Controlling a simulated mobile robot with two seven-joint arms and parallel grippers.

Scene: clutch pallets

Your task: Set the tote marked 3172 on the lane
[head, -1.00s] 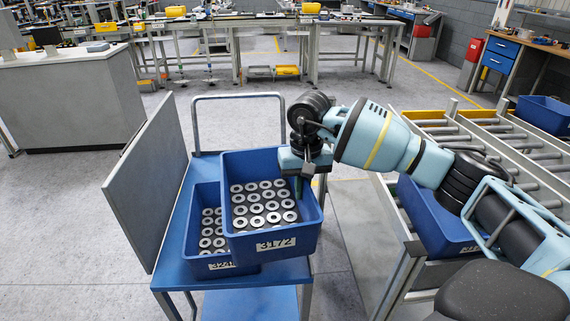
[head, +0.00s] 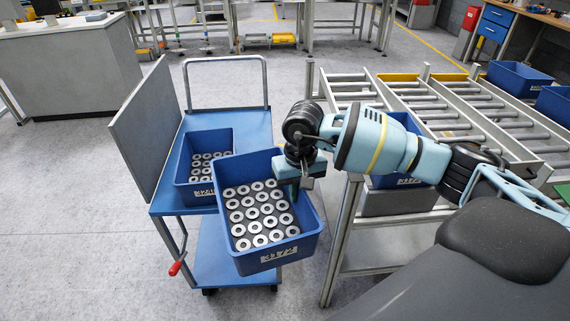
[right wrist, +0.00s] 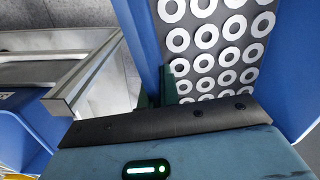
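The tote marked 3172 (head: 308,242) is a blue open box with rows of metal rings inside. Its label reads 3172 in the earlier head view and is blurred now. My right gripper (head: 296,184) is shut on the tote's right wall and holds it tilted, in front of the blue cart. In the right wrist view the gripper (right wrist: 166,92) grips the tote wall (right wrist: 148,35), with rings beside it. The roller lanes (head: 445,115) are to the right of the tote, behind my right arm. My left gripper is out of view.
A second blue tote (head: 187,194) with rings stands on the blue cart (head: 256,128), left of the held one. A grey panel (head: 145,130) stands along the cart's left side. Another blue tote (head: 396,181) is partly hidden behind my arm. More totes (head: 518,79) sit at back right.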

